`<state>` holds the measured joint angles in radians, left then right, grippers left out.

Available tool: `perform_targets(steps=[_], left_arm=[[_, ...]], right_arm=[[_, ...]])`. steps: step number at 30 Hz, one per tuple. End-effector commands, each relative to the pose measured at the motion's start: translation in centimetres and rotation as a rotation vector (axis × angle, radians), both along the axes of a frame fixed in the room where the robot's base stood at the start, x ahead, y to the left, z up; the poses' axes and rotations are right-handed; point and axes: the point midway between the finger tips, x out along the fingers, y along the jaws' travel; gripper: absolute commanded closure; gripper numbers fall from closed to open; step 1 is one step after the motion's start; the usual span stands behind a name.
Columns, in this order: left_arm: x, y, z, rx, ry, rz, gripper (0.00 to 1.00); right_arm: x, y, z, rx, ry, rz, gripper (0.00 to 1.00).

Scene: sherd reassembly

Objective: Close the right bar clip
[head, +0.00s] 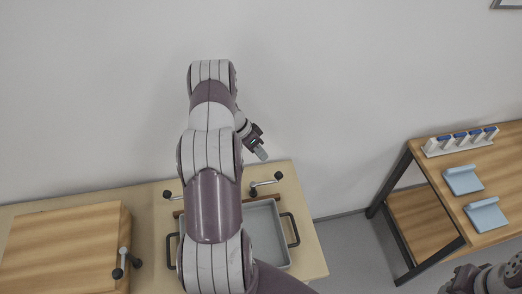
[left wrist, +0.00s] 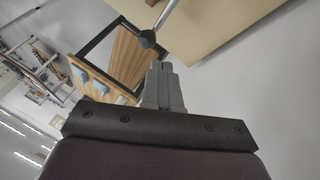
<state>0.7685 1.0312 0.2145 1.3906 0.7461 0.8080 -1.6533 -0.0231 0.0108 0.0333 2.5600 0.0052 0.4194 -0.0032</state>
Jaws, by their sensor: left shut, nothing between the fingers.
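The right bar clip (head: 267,183), a metal rod with dark ball ends, is on the pale board behind the grey tray, angled up to the right. My left gripper (head: 261,154) is above and slightly left of it in the head view, with its fingers shut and empty. In the left wrist view the shut fingertips (left wrist: 162,68) point at a dark ball (left wrist: 147,39) on a metal rod, apparently the right clip's; contact cannot be told. The left bar clip (head: 172,195) shows left of my arm. My right arm shows at the bottom right; its fingers cannot be made out.
A grey tray (head: 264,228) with dark handles is partly hidden by my left arm. A wooden block (head: 62,243) with a black-ended lever (head: 124,258) is at left. A side table (head: 437,180) holds a white rack (head: 460,144) and two blue pieces (head: 463,181).

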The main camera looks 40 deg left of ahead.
Motion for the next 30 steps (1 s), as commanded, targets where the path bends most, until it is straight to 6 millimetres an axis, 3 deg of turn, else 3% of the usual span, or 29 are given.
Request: perform_targets(steps=[3,12,25,30], left_arm=[[0.5,-1.2,-1.7,-0.002,0.003,-0.003,1.0],[1.5,-2.8,-5.2,0.001,0.0,-0.001,1.0],[1.6,-3.0,-5.7,0.001,0.0,-0.001,1.0],[0.6,-3.1,-5.7,0.0,0.002,-0.007,1.0]], right_arm=[[0.0,0.0,1.3,0.0,0.0,0.0,0.62],[0.0,0.0,2.3,0.0,0.0,0.0,0.62],[0.0,0.0,2.3,0.0,0.0,0.0,0.62],[0.0,0.0,2.2,0.0,0.0,0.0,0.62]])
